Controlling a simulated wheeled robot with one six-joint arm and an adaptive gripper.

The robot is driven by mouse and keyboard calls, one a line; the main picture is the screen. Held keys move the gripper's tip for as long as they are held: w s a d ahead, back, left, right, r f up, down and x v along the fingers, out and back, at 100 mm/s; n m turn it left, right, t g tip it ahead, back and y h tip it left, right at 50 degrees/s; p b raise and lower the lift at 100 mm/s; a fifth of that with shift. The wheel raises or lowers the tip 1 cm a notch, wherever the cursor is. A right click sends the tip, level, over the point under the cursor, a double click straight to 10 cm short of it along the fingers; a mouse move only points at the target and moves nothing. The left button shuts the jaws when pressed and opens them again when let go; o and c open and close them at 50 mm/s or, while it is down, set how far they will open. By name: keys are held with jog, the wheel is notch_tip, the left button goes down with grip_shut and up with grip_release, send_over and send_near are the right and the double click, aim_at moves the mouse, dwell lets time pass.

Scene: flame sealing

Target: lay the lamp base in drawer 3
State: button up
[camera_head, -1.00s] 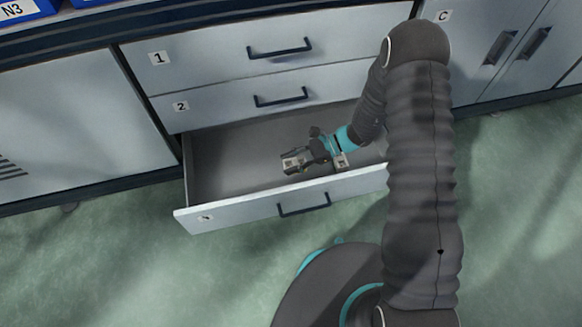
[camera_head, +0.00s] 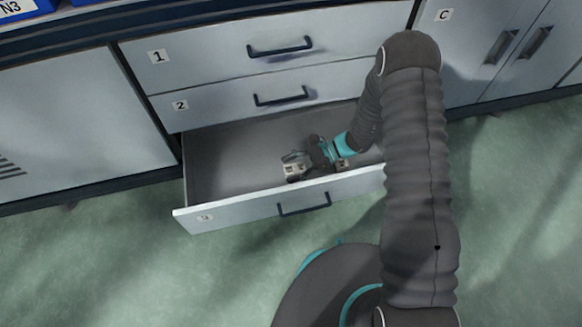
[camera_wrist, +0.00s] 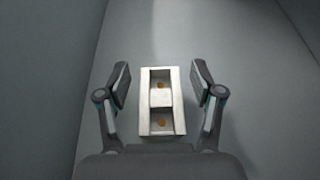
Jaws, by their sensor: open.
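Drawer 3 (camera_head: 232,165) is pulled open below drawers 1 and 2. My gripper (camera_wrist: 160,80) is open, with one finger on each side of the lamp base and a gap at both sides. In the head view my gripper (camera_head: 297,164) is down inside the drawer near its front panel, and the lamp base is hard to separate from the fingers.
The drawer front (camera_head: 250,208) with its dark handle (camera_head: 304,205) stands close to my gripper. Drawer 2 (camera_head: 225,107) and drawer 1 (camera_head: 215,65) are closed above. The left part of drawer 3 is empty. A cabinet marked C (camera_head: 470,60) is at the right.

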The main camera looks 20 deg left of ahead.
jog(key=shift+r, duration=0.1)
jog(key=shift+r, duration=0.2)
jog(key=v, duration=1.2)
jog(key=shift+p, duration=0.3)
jog(key=s+d+r+n+t+h, duration=0.1)
jog(key=s+d+r+n+h, duration=0.15)
jog(key=r, duration=0.55)
jog(key=s+d+r+n+t+h, duration=0.15)
jog(key=d+r, duration=0.25)
jog(key=r, duration=0.4)
jog(key=s+d+r+n+t+h, duration=0.1)
jog(key=d+r+n+t+h, duration=0.15)
jog(key=r, duration=0.45)
jog(key=s+d+r+n+t+h, duration=0.5)
jog(key=s+d+r+t, duration=0.2)
jog(key=s+d+r, duration=0.5)
jog(key=shift+s+r, duration=0.45)
jog(key=shift+s, duration=0.65)
